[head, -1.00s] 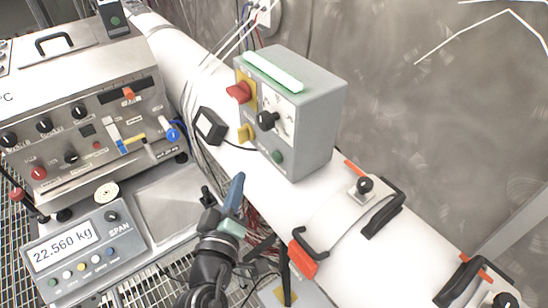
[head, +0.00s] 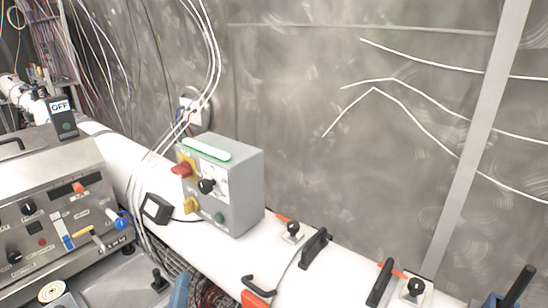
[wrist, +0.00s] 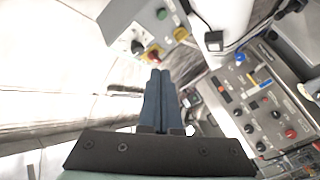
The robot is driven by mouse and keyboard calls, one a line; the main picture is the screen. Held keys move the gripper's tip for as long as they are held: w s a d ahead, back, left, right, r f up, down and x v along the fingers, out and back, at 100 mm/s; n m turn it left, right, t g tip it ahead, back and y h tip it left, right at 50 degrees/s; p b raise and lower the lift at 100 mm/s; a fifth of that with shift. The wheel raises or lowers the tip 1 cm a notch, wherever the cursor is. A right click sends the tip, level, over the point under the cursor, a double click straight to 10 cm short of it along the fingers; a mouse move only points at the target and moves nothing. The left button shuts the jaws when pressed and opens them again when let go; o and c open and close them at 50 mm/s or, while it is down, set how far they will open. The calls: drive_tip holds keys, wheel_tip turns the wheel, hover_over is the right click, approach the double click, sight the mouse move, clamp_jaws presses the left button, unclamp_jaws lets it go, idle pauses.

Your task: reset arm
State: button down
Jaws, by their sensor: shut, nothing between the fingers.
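My gripper (wrist: 159,78) shows in the wrist view with its two blue fingers together and nothing between them. It points toward the grey control box and hangs clear of it as far as I can tell.
A grey control box (head: 240,190) with red and yellow knobs sits on the white pipe (head: 215,262). Black clamp handles (head: 314,248) stand along the pipe. A metal instrument panel (head: 52,215) is at left; it also shows in the wrist view (wrist: 262,108). A metal wall rises behind.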

drive_tip(key=w+d+r+m+t+h, duration=0.1)
drive_tip(key=w+d+r+m, duration=0.15)
drive_tip(key=r, duration=0.55)
drive_tip(key=w+d+r+m+t, duration=0.2)
drive_tip(key=d+r, duration=0.2)
drive_tip(key=r, duration=0.4)
drive_tip(key=s+d+r+m+t, duration=0.1)
drive_tip(key=s+d+r+t, duration=0.1)
drive_tip(key=r, duration=0.6)
drive_tip(key=s+d+r+m+t, duration=0.2)
drive_tip(key=s+d+r, duration=0.2)
drive_tip(key=s+r, duration=0.3)
drive_tip(key=s+d+r+m+t, duration=0.2)
drive_tip(key=s+d+r, duration=0.1)
drive_tip(key=r, duration=0.8)
drive_tip(key=shift+s+h+b, duration=0.4)
drive_tip(key=shift+s+b, duration=0.05)
drive_tip(key=shift+s, duration=0.35)
drive_tip(key=shift+d+r+m, duration=0.1)
drive_tip(key=shift+m, duration=0.15)
